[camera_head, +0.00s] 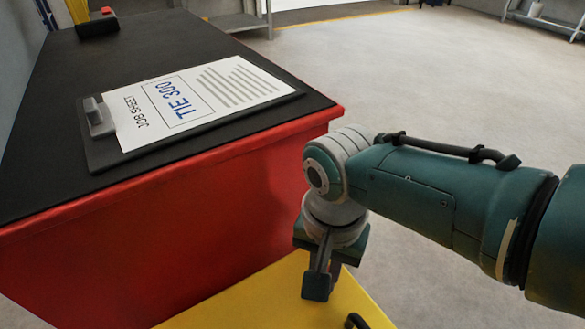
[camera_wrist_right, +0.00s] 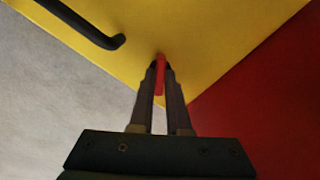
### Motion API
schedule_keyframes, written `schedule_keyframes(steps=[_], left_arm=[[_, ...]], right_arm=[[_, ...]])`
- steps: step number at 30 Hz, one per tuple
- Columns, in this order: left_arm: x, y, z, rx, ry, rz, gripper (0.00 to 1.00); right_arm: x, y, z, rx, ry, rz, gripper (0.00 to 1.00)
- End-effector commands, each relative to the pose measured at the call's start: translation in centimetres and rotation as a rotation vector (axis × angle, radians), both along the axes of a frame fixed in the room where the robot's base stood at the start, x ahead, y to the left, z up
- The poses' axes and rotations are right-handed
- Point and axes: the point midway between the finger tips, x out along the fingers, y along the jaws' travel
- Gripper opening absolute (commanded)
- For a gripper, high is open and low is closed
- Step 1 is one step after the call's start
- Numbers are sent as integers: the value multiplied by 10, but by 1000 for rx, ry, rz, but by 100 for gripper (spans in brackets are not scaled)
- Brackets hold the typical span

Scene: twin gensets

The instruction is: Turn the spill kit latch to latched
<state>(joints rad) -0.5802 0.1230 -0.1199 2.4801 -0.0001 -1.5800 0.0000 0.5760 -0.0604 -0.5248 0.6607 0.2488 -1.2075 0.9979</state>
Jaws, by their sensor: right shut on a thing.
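The spill kit is a yellow box (camera_head: 240,306) at the bottom of the head view, and its yellow face (camera_wrist_right: 200,35) fills the top of the right wrist view. A small red latch (camera_wrist_right: 159,80) stands on that face near its corner. My right gripper (camera_head: 318,290) reaches down to the box in the head view. In the right wrist view the right gripper (camera_wrist_right: 160,68) is shut on the red latch, one finger on each side. The fingers hide part of the latch. My left gripper is in neither view.
A red cabinet (camera_head: 180,240) with a black top stands beside the yellow box. A clipboard with a job sheet (camera_head: 200,95) lies on the top. A black handle (camera_wrist_right: 85,25) is on the yellow box. Grey floor (camera_head: 400,75) is open beyond.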

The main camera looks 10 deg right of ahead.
Motion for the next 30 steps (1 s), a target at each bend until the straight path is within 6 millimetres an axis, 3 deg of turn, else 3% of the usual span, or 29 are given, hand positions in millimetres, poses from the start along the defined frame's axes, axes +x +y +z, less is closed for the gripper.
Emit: schedule_keyframes(steps=[15,30], left_arm=[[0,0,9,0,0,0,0],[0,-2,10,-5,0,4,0]], right_arm=[[0,0,1,0,1,-445,0],[1,0,0,-1,-2,-623,0]])
